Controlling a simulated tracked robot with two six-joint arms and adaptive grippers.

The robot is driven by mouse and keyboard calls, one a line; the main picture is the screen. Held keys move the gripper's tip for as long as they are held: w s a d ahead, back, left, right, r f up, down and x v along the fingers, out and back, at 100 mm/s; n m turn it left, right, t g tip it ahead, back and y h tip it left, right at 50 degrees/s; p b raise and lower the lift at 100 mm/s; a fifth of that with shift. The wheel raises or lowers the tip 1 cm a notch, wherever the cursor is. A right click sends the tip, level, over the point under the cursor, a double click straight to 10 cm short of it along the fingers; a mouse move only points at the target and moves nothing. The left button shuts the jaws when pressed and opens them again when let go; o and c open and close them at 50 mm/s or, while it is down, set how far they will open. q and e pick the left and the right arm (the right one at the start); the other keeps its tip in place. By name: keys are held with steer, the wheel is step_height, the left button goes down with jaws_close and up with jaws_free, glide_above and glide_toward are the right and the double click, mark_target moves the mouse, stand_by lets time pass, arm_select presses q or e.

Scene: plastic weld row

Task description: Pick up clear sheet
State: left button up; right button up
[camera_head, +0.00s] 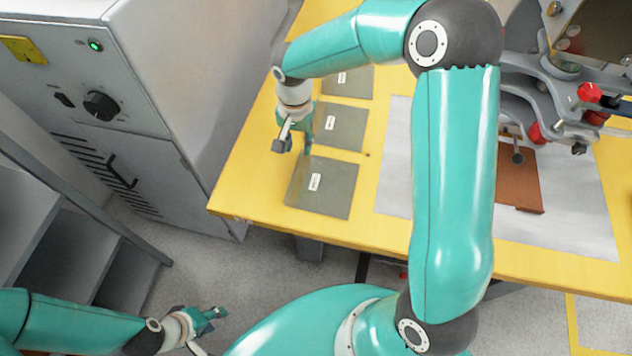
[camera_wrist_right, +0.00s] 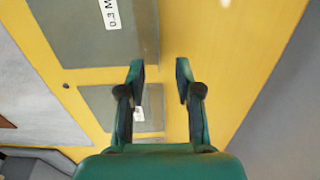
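Three grey, see-through-looking sheets with small white labels lie in a row on the yellow table: a front sheet (camera_head: 335,195), a middle sheet (camera_head: 345,130) and a back sheet (camera_head: 352,86). I cannot tell which one is the clear sheet. My right gripper (camera_head: 293,147) is above the table's left part, beside the middle sheet and behind the front sheet. In the right wrist view the right gripper (camera_wrist_right: 160,70) is open and empty, with a labelled sheet (camera_wrist_right: 90,40) up and left of it. My left gripper (camera_head: 213,315) hangs over the floor, away from the table; its finger gap is unclear.
A grey cabinet (camera_head: 150,120) with a knob stands close to the left of the yellow table (camera_head: 245,190). A pale grey mat (camera_head: 395,165) lies right of the sheets, under a machine with red knobs (camera_head: 590,92) and a brown plate (camera_head: 518,180). Bare table lies left of the sheets.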

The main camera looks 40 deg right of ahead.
mark_target(299, 156)
steer(key=shift+s+a+f, duration=0.1)
steer(key=shift+s+f, duration=0.1)
steer(key=shift+f, duration=1.75)
jaws_close()
